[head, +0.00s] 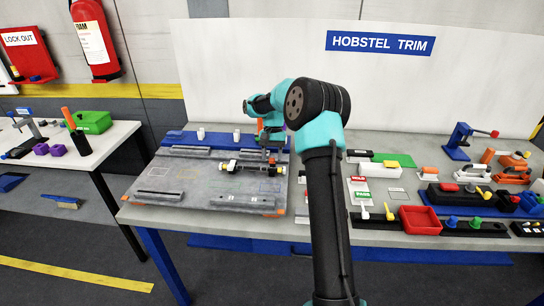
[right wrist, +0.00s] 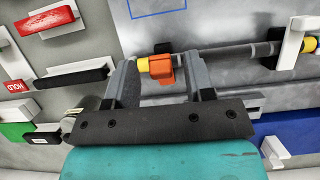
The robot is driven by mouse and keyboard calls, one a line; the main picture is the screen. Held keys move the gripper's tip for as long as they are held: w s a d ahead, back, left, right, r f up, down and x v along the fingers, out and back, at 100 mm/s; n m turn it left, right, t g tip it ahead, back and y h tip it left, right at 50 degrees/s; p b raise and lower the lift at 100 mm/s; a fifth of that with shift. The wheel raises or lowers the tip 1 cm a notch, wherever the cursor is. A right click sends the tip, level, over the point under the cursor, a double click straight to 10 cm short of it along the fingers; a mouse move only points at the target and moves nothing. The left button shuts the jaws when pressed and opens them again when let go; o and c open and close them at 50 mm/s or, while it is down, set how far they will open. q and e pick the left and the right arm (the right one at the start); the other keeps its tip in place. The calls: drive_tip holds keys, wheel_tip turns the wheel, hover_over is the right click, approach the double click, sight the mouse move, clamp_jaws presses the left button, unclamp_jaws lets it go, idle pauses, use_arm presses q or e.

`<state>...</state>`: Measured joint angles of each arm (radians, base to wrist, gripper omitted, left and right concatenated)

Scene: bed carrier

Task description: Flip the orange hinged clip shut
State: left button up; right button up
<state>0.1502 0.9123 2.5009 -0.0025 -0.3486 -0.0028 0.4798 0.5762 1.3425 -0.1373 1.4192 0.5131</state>
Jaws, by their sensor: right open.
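The orange hinged clip (right wrist: 161,68) sits on a dark grey rod (right wrist: 232,52) next to a yellow ring (right wrist: 143,65) in the right wrist view. Whether its flap is open or shut is unclear. My right gripper (right wrist: 164,68) is open, with one finger on each side of the clip and visible gaps beside it. In the head view my right gripper (head: 269,155) is low over the right part of the grey fixture board (head: 190,183), and the clip is too small to make out there. My left gripper does not show.
White brackets (right wrist: 292,44) stand at the rod's right end in the right wrist view. Right of my arm, the table holds a red bin (head: 421,219), a green pad (head: 395,160) and several clamps.

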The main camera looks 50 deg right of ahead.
drive_tip(key=shift+c, duration=0.4)
clamp_jaws()
drive_tip(key=shift+a, duration=0.1)
drive_tip(key=shift+s+a+f+t+h, duration=0.35)
drive_tip(key=shift+t+h, duration=0.2)
drive_tip(key=shift+h, duration=0.15)
drive_tip(key=shift+s+a+f+t+h, duration=0.2)
drive_tip(key=shift+a+f+t+h, duration=0.1)
drive_tip(key=shift+t+h, duration=0.35)
drive_tip(key=shift+s+a+f+t+h, duration=0.25)
drive_tip(key=shift+f+t+h, duration=0.25)
drive_tip(key=shift+h, duration=0.25)
drive_tip(key=shift+s+a+f+t+h, duration=0.15)
drive_tip(key=shift+a+f+t+h, duration=0.1)
drive_tip(key=shift+f+t+h, duration=0.35)
drive_tip(key=shift+h, duration=0.4)
drive_tip(key=shift+o, duration=0.4)
unclamp_jaws()
